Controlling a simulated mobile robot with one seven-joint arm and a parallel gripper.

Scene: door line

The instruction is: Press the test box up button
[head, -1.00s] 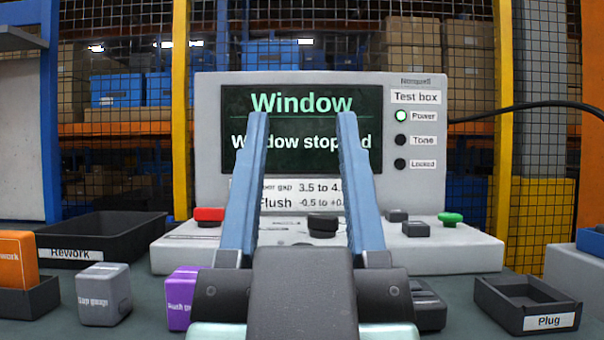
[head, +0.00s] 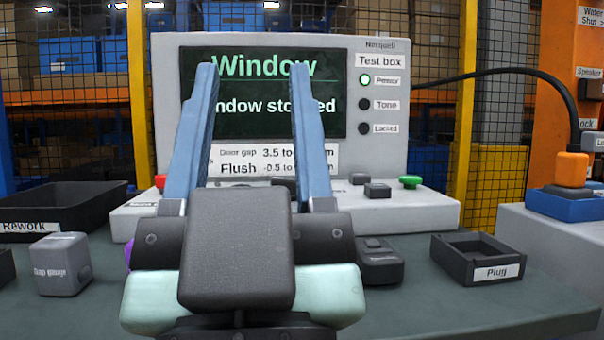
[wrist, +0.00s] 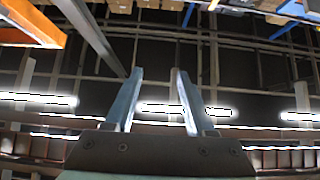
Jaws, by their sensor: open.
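The grey test box (head: 395,145) stands on the bench, its screen reading "Window" and, partly covered, a stopped message. Its lit Power light (head: 365,80) is green. On its sloping base are a small dark button (head: 359,179), a second dark button (head: 377,190), a green button (head: 411,182) and a red button (head: 160,181), partly hidden. I cannot read which button is up. My gripper (head: 252,72) is open and empty, fingers pointing upward in front of the screen. In the wrist view the gripper (wrist: 158,72) shows nothing between its fingers.
A black Rework tray (head: 60,207) and a grey gauge block (head: 61,264) are at left. A dark device (head: 379,262) and an empty Plug tray (head: 478,262) are right of my gripper. An orange-topped item (head: 571,170) sits in a blue holder at far right. Bench between is clear.

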